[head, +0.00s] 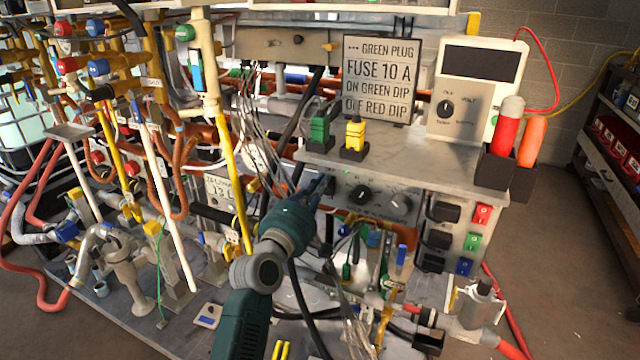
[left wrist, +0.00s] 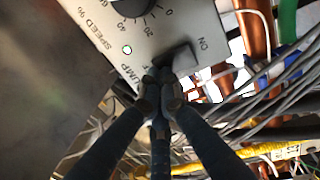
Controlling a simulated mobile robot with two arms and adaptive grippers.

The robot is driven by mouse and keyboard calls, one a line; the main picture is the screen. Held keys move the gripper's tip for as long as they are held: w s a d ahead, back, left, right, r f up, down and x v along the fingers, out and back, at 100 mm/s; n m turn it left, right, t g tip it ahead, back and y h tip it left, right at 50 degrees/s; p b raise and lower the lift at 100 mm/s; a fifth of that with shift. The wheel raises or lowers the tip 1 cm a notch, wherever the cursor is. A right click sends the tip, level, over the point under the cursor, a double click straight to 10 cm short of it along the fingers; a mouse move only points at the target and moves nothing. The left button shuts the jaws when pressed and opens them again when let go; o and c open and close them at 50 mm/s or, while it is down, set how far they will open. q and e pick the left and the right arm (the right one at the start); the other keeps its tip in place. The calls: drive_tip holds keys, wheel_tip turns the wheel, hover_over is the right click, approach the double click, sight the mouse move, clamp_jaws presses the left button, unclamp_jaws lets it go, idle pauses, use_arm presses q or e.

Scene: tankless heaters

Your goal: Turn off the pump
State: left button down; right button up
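The pump control panel (left wrist: 205,20) fills the top of the left wrist view, with "PUMP" and "SPEED %" lettering. A green light (left wrist: 127,49) on it is lit. A dark speed knob (left wrist: 135,4) is cut by the top edge. A dark grey switch (left wrist: 181,56) sits beside the letters "ON". My left gripper (left wrist: 163,80) has its fingers drawn together right at the switch; I cannot tell whether they touch it. In the head view my left gripper (head: 318,187) is at the left end of the panel (head: 380,184), under the grey shelf. My right gripper is not in view.
Grey cables (left wrist: 255,120) hang close beside the gripper. On the shelf (head: 425,160) stand a green plug (head: 319,132), a yellow plug (head: 354,137) and a sign (head: 381,80). Red, green and blue switches (head: 473,240) are at the right. Pipes crowd the left.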

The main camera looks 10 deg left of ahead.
use_arm(q)
drive_tip(key=v, duration=1.2)
